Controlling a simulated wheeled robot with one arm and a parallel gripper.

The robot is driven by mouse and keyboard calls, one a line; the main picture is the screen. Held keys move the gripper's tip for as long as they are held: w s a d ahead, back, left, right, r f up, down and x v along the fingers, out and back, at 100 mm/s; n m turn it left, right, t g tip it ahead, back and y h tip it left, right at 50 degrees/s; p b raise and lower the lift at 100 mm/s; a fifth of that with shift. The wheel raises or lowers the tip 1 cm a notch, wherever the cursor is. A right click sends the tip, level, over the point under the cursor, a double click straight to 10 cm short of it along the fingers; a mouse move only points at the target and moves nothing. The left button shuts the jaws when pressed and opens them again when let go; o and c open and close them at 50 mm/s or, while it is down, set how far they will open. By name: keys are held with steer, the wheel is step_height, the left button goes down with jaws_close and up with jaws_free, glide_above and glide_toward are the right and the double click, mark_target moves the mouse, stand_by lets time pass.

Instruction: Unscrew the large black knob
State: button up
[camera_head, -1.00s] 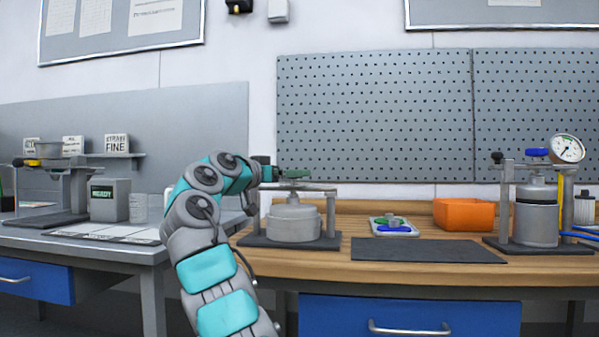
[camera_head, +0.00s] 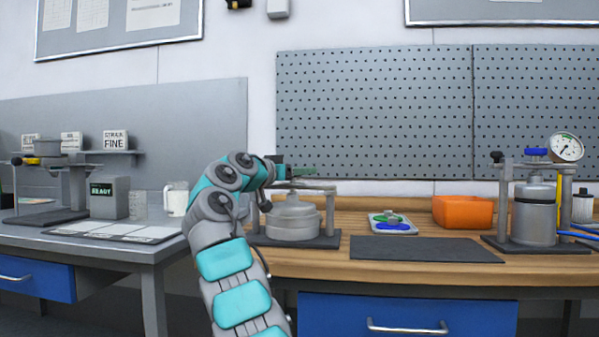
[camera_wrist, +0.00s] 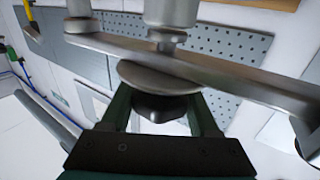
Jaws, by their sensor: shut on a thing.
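The large black knob (camera_wrist: 157,106) shows in the wrist view as a dark, rounded piece against a wide metal disc, beside the metal crossbar (camera_wrist: 180,65). My gripper (camera_wrist: 160,98) has its two green fingers on either side of this knob and is shut on it. In the head view my gripper (camera_head: 297,172) is over the top of the middle drum (camera_head: 293,221), at the drum's crossbar (camera_head: 310,186). There the knob is hidden behind the fingers.
A dark mat (camera_head: 425,249), a tray with green and blue pieces (camera_head: 392,224) and an orange bin (camera_head: 462,212) lie right of the drum. A gauged drum (camera_head: 535,222) stands far right. A white mug (camera_head: 176,199) is on the left table.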

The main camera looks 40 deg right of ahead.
steer(key=c, duration=0.6)
steer(key=shift+c, duration=0.2)
